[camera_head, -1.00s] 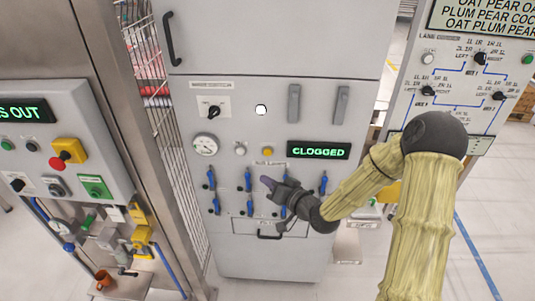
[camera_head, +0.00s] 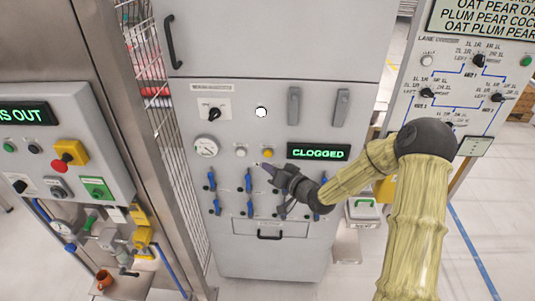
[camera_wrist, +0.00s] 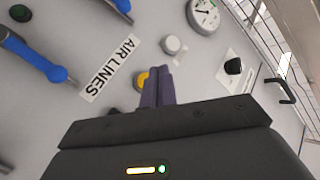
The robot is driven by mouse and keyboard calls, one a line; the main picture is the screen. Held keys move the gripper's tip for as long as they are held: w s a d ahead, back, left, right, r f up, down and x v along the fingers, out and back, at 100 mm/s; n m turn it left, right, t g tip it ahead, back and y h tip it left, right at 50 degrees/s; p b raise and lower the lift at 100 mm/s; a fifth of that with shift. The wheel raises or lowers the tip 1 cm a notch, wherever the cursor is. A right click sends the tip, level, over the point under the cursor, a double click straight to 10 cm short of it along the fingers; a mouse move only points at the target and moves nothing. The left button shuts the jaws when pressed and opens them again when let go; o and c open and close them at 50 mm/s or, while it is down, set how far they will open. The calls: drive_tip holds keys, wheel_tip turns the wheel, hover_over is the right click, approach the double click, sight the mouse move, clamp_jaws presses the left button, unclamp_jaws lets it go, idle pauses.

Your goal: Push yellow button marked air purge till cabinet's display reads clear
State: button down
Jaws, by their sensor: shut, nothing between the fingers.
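The cabinet (camera_head: 360,50) stands in the middle of the head view, and its display (camera_head: 318,151) reads CLOGGED in green. A small yellow button (camera_head: 267,153) sits just left of the display; its marking is not legible. My gripper (camera_head: 262,168) is shut and empty, its fingertips just below the yellow button. In the wrist view, the yellow button (camera_wrist: 141,80) shows beside the tips of my shut fingers (camera_wrist: 158,75), partly hidden by them. I cannot tell whether the fingertips touch it.
A white button (camera_head: 241,152) and a round gauge (camera_head: 206,146) are left of the yellow button. Several blue valve levers (camera_head: 248,180) are below, close to my gripper. A control panel with a red button (camera_head: 62,163) stands left. A lane panel (camera_head: 480,85) stands right.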

drive_tip(key=shift+w, duration=1.35)
idle(1.0)
drive_tip(key=shift+w, duration=0.4)
drive_tip(key=shift+w+d, duration=0.1)
drive_tip(key=shift+w, duration=0.2)
idle(0.6)
drive_tip(key=shift+s, duration=0.75)
drive_tip(key=shift+s+b, duration=0.1)
drive_tip(key=shift+b, duration=0.2)
drive_tip(key=s, duration=0.4)
drive_tip(key=shift+s+b, duration=0.4)
